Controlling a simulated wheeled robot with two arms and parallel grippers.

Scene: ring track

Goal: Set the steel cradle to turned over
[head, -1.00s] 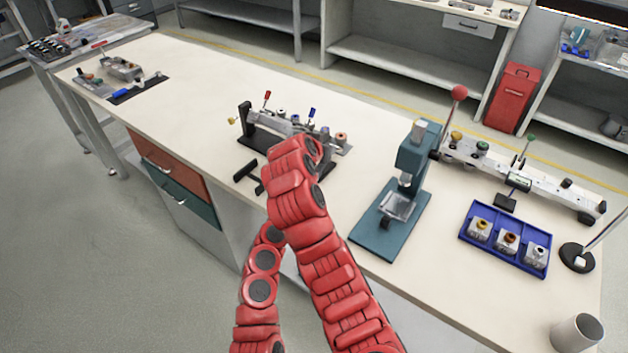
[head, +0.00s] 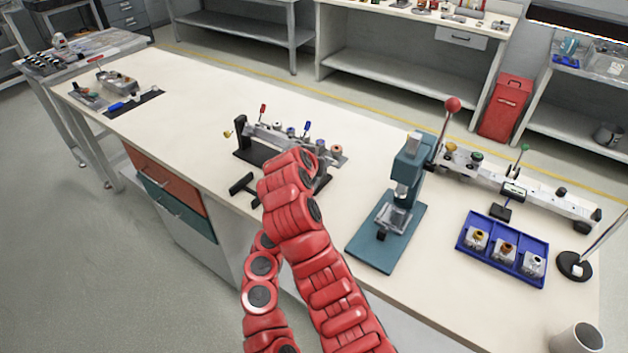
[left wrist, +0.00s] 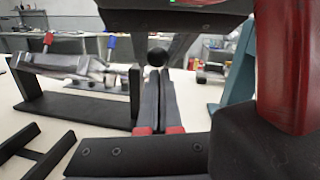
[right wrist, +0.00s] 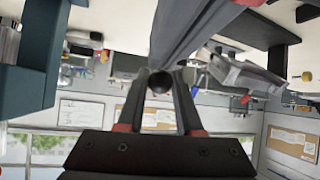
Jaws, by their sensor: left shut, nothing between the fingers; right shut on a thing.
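The steel cradle (head: 285,140) is a long silver bar in a black stand (head: 240,153), with red and blue levers pointing up. It also shows in the left wrist view (left wrist: 75,68) and, inverted, in the right wrist view (right wrist: 245,76). My red arms hide its near right end in the head view. My left gripper (left wrist: 158,118) is shut and empty, just below a black ball knob (left wrist: 158,56). My right gripper (right wrist: 160,95) is shut on that knob. What the knob joins to is hidden. Both grippers are hidden in the head view.
A teal press (head: 400,205) stands right of my arms. The bench is clear left of the cradle, up to a dark mat (head: 135,103).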

